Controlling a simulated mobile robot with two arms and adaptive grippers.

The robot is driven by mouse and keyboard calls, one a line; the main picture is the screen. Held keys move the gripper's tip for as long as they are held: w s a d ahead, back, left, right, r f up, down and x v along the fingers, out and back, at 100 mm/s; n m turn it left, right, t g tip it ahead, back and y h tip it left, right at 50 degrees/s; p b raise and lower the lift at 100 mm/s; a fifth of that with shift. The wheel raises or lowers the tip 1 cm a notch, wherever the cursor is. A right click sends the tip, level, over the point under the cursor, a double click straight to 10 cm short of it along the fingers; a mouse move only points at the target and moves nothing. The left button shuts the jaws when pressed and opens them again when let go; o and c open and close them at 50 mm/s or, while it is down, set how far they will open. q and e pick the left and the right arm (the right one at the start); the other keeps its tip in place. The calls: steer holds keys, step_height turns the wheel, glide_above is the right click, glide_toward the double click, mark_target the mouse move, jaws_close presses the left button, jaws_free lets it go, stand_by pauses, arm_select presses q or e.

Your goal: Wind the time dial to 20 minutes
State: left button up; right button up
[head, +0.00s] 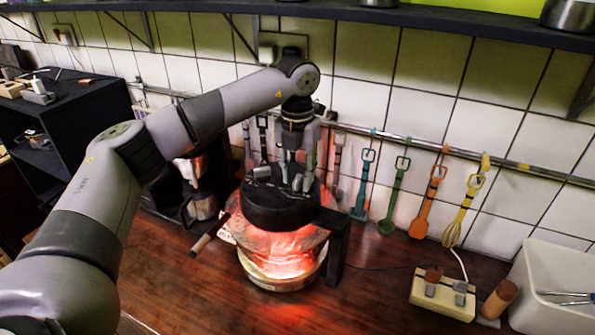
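A round cooker stands on the wooden counter, with a black lid (275,212) over a bowl (270,242) that glows red inside. My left gripper (296,183) points down at the top of the lid, right of its middle. Its grey fingers are at or just above small grey parts on the lid. I cannot tell whether the fingers touch or hold anything. The time dial and its markings cannot be made out; the gripper covers part of the lid's top. My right gripper is not in view.
A black stand (335,245) rises at the cooker's right side. Coloured utensils (430,203) hang from a wall rail behind. The front counter is largely clear.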

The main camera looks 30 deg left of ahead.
arm_select(q)
steer(key=shift+c, duration=0.2)
jaws_close()
stand_by(0.3)
steer(key=shift+m+b, duration=0.5)
steer(key=shift+o, duration=0.2)
jaws_free()
